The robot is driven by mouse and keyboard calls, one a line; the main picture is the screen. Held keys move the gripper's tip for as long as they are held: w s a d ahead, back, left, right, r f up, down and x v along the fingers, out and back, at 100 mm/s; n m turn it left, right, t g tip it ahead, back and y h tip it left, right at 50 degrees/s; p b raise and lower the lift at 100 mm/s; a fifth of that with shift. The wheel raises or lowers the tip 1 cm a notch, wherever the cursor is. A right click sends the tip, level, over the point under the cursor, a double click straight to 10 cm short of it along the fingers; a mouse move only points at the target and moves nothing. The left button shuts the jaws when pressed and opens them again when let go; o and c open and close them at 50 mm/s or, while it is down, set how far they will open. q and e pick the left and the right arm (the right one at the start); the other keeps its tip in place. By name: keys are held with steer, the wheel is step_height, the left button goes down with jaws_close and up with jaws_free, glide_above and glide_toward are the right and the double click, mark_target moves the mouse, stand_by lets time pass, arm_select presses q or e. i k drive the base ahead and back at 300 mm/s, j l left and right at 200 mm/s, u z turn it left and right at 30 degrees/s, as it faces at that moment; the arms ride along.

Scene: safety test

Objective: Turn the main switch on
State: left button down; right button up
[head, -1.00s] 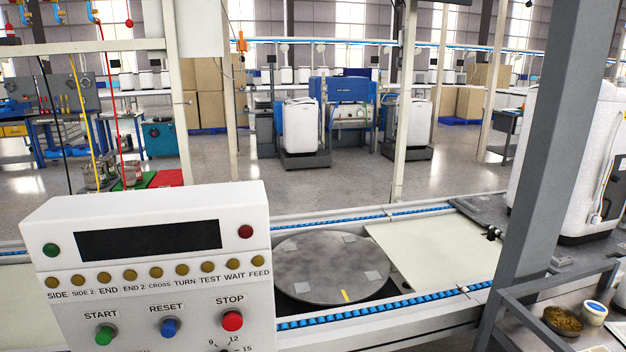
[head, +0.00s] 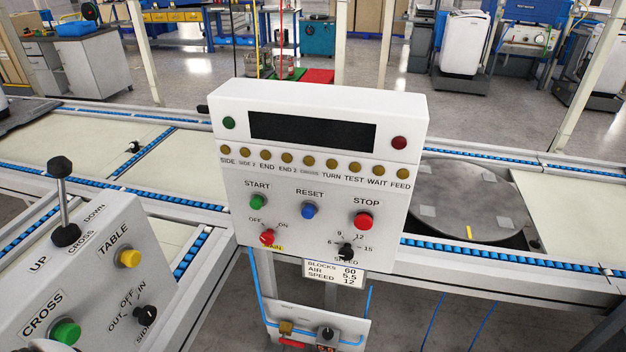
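A white control panel (head: 230,170) stands in the middle of the head view. Its red main switch (head: 267,237) is at the lower left, between the OFF and ON marks, above a yellow label that is partly hidden. I cannot tell for sure which mark the knob points to. Above it are a green START button (head: 258,202), a blue RESET button (head: 308,211) and a red STOP button (head: 363,221). A black SPEED knob (head: 346,252) is at the lower right. The display (head: 312,131) is dark. Neither of my grippers shows.
A second panel (head: 95,275) with a black lever, yellow and green buttons and a black knob stands at the lower left. A small lower box (head: 315,322) hangs under the main panel. A conveyor with a round turntable (head: 465,195) runs behind.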

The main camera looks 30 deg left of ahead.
mark_target(267, 237)
steer(key=u, duration=1.2)
